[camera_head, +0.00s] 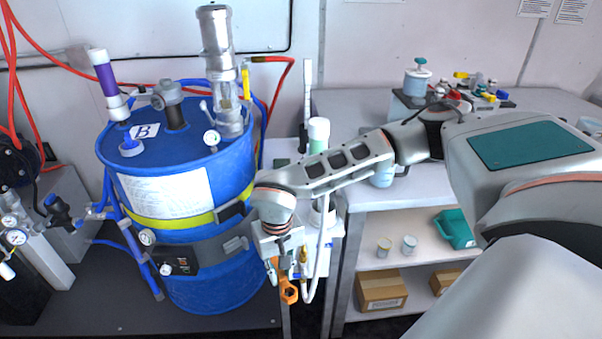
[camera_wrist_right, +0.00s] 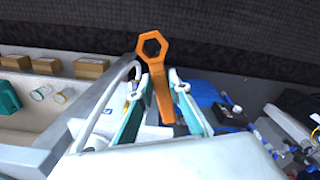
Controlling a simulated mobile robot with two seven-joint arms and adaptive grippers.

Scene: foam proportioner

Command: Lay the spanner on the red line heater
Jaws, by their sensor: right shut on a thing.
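The spanner (camera_head: 289,292) is orange with a ring-shaped hexagonal head. I cannot tell which unit is the red line heater; a white unit behind my gripper is partly hidden by my arm. My left gripper is not in view.
A blue drum (camera_head: 185,253) with pumps on top stands left of my right gripper. Gauges and valves are at far left. Red hoses run along the wall.

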